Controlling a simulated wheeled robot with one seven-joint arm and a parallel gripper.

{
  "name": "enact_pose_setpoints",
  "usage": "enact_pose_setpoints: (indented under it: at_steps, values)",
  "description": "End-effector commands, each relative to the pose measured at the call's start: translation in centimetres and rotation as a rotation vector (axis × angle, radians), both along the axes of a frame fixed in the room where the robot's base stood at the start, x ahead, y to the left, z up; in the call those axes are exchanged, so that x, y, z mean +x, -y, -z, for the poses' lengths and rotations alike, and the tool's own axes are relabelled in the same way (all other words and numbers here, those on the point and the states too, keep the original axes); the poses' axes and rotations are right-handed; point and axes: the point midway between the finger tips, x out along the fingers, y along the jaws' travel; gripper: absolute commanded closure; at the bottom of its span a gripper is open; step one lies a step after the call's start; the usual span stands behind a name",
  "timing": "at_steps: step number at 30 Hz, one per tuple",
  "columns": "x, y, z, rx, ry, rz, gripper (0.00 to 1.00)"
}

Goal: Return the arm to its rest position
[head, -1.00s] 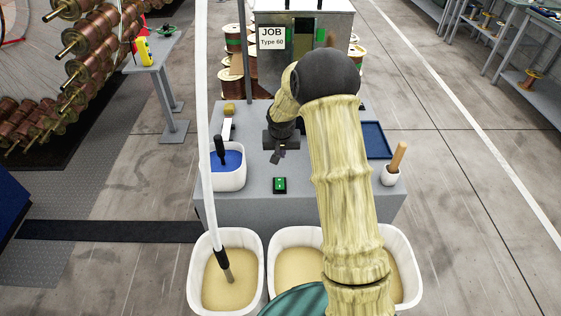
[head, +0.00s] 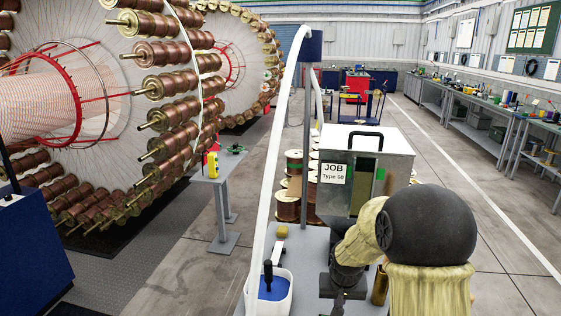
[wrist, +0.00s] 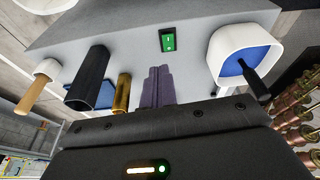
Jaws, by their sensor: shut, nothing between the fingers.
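My arm, with pale ribbed sleeves and a dark round joint, rises at the lower right of the head view. My gripper (head: 342,294) hangs above the grey table, its tip near the bottom edge. In the wrist view my gripper's two purple-grey fingers (wrist: 157,85) lie together with nothing between them. They are over the tabletop, apart from the things around them.
The grey table (head: 308,252) bears a white tub with blue inside (head: 248,297), a brass cylinder (wrist: 122,92), a black cylinder (wrist: 88,78), a wooden-handled tool in a white cup (wrist: 47,70) and a green switch (wrist: 168,40). A "JOB Type 60" cabinet (head: 385,160) stands behind.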

Motion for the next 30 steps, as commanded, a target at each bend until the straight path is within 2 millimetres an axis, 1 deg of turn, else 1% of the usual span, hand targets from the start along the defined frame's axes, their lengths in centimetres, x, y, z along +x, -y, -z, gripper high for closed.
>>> enact_pose_setpoints:
  at_steps: [1, 2, 3, 5, 6, 8, 9, 12, 15, 19, 30]
  values:
    - [-2.0, 0.0, -1.1, -0.001, -0.002, -0.012, 1.00]
    - [-3.2, 0.0, -1.5, 0.000, -0.005, -0.020, 1.00]
    - [-4.7, 0.0, -2.0, -0.001, -0.010, -0.032, 1.00]
    - [-7.0, -0.1, -2.7, 0.002, -0.016, -0.045, 1.00]
    - [-8.6, -0.1, -3.1, 0.003, -0.019, -0.056, 1.00]
    - [-10.9, -0.1, -3.6, 0.005, -0.024, -0.069, 1.00]
    - [-12.5, -0.1, -3.9, 0.007, -0.027, -0.079, 1.00]
    - [-15.9, -0.2, -4.3, 0.013, -0.033, -0.098, 1.00]
    - [-18.1, -0.3, -4.4, 0.017, -0.038, -0.112, 1.00]
    - [-18.9, -0.4, -4.3, 0.017, -0.041, -0.118, 1.00]
    - [-18.8, -0.4, -4.3, 0.018, -0.041, -0.117, 1.00]
